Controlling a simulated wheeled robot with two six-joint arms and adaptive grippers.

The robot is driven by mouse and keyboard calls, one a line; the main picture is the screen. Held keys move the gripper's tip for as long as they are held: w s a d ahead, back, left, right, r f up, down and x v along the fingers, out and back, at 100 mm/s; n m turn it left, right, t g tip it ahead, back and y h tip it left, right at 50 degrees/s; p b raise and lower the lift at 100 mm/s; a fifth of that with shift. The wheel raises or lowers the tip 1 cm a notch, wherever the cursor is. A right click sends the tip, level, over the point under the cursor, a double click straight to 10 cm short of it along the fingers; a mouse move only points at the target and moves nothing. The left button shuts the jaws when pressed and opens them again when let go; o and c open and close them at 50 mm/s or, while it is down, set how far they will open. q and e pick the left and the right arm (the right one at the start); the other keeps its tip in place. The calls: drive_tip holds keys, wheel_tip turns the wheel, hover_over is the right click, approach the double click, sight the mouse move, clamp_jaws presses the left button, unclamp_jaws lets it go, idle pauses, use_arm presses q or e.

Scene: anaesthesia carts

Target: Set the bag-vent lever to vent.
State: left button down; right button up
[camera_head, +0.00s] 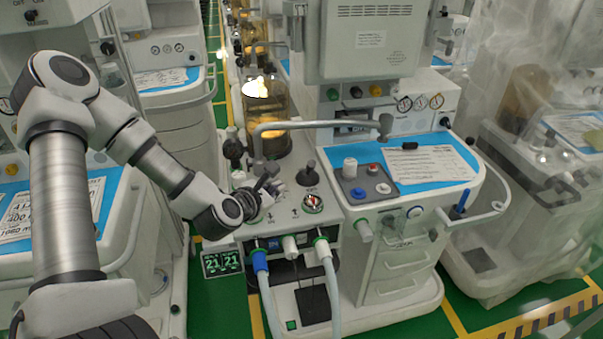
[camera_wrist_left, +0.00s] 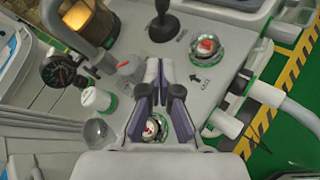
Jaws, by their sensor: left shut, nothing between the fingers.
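A black lever with a round knob, which looks like the bag-vent lever (camera_head: 309,174), stands on the grey top panel of the cart. It also shows in the left wrist view (camera_wrist_left: 163,22), upright on a dark round base. I cannot read its markings clearly. My left gripper (camera_head: 268,183) is just left of the lever, low over the panel and apart from it. In the wrist view the left gripper's fingers (camera_wrist_left: 159,64) are shut and empty, pointing toward the lever. My right gripper is in neither view.
A round red-and-silver dial (camera_head: 313,204) sits close to the lever. A pressure gauge (camera_wrist_left: 57,71) and a white knob (camera_wrist_left: 95,99) lie left of the fingers. A grey bent pipe (camera_head: 320,125) and an amber canister (camera_head: 266,115) stand behind. Hoses hang at the front.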

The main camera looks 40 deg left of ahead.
use_arm(q)
approach(308, 169)
drive_tip(key=f, duration=0.1)
drive_tip(key=w+a+f, duration=0.1)
drive_tip(key=f, duration=0.2)
drive_tip(key=shift+w+a, duration=0.35)
drive_tip(key=w, duration=0.2)
drive_tip(key=shift+w+d+r+p, duration=0.15)
drive_tip(key=shift+w+r+p, duration=0.2)
drive_tip(key=shift+w+r, duration=0.05)
drive_tip(key=shift+w+d+r, duration=0.15)
drive_tip(key=shift+w+d, duration=0.05)
drive_tip(key=shift+w, duration=0.35)
